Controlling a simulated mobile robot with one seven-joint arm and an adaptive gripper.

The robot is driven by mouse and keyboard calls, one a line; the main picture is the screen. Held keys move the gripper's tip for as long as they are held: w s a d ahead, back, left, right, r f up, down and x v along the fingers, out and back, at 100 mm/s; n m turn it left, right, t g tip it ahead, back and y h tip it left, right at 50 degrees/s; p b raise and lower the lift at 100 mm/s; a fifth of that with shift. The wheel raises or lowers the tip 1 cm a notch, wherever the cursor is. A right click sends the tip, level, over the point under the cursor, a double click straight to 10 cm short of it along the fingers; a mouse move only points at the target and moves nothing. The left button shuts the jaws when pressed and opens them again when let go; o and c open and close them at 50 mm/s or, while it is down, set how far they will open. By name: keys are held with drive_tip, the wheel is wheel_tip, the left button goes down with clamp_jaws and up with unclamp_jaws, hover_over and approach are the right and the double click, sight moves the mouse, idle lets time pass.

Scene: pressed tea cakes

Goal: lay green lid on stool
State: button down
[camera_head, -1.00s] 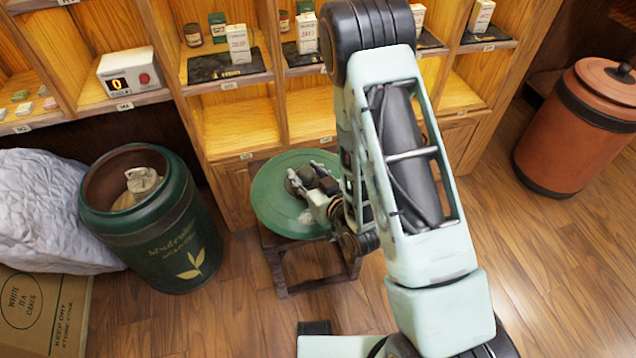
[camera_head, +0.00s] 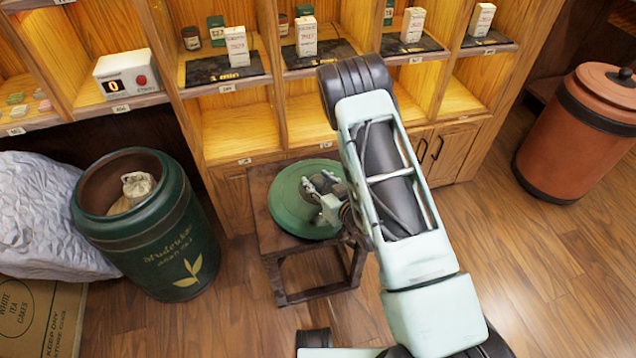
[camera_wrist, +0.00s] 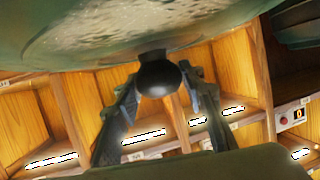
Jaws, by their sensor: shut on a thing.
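The round green lid (camera_head: 290,208) is level over the wooden stool (camera_head: 265,235) in the head view, covering most of its top. It lies on the top or very close above it; I cannot tell which. My gripper (camera_head: 322,186) is above the lid and shut on its knob. In the wrist view the lid (camera_wrist: 150,35) fills the upper edge, and its dark round knob (camera_wrist: 158,76) sits between the fingers of my gripper (camera_wrist: 160,92). The stool's top shows around the lid on the left and at the back.
A green canister (camera_head: 165,245) with an open top and a pale bundle inside stands to the left. Shelving (camera_head: 240,130) with boxes and black mats runs behind the stool. A lidded terracotta canister (camera_head: 580,135) stands at the right. The floor between is clear.

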drive_tip(key=shift+w, duration=0.1)
drive_tip(key=c, duration=1.7)
unclamp_jaws()
drive_tip(key=shift+f, duration=0.2)
drive_tip(key=o, duration=0.4)
drive_tip(key=shift+o, duration=0.2)
drive_tip(key=shift+r, duration=0.2)
drive_tip(key=p+v, duration=0.1)
drive_tip(key=v, duration=1.1)
drive_tip(key=shift+p, duration=0.4)
